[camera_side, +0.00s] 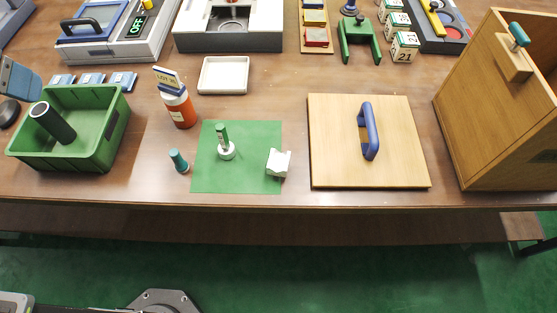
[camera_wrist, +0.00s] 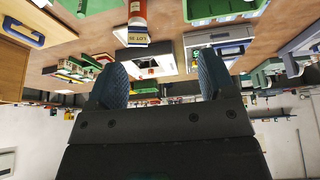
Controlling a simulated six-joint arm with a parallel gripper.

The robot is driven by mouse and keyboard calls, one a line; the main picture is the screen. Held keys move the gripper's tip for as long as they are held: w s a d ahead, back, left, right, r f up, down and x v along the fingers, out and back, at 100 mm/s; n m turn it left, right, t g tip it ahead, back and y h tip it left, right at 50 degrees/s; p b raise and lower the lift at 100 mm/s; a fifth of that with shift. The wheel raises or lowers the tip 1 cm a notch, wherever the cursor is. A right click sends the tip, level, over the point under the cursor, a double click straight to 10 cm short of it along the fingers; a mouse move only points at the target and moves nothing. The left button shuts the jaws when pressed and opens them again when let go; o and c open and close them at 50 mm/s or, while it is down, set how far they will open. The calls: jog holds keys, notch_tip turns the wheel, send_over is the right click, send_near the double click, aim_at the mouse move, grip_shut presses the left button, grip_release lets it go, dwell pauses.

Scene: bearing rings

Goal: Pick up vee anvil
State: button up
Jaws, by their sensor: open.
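The vee anvil (camera_side: 279,162) is a small whitish block with a notch, resting at the right edge of a green mat (camera_side: 208,178). It does not show in the wrist view. My gripper (camera_wrist: 160,76) shows in the wrist view with its two blue-teal fingers wide apart and nothing between them. My gripper is clear of the vee anvil; I cannot place it surely in the side view.
A white-based, green-handled piece (camera_side: 226,150) stands left of the anvil. A teal-capped piece (camera_side: 179,161) and orange bottle (camera_side: 180,108) stand beside the mat. A green bin (camera_side: 92,156) holds a dark tube. Right are a handled wooden board (camera_side: 334,170) and wooden box (camera_side: 478,140).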

jog(key=w+d+f, duration=0.2)
jog(key=w+d, duration=0.1)
jog(key=d, duration=0.4)
jog(key=w+d+f, duration=0.2)
jog(key=d, duration=0.4)
jog(key=m, duration=0.2)
send_near(280, 160)
jog(key=x, duration=0.3)
jog(key=shift+s, duration=0.15)
jog(key=shift+x, duration=2.95)
jog(key=shift+r, duration=0.1)
jog(key=shift+c, duration=0.2)
jog(key=shift+r, duration=0.1)
jog(key=c, duration=1.2)
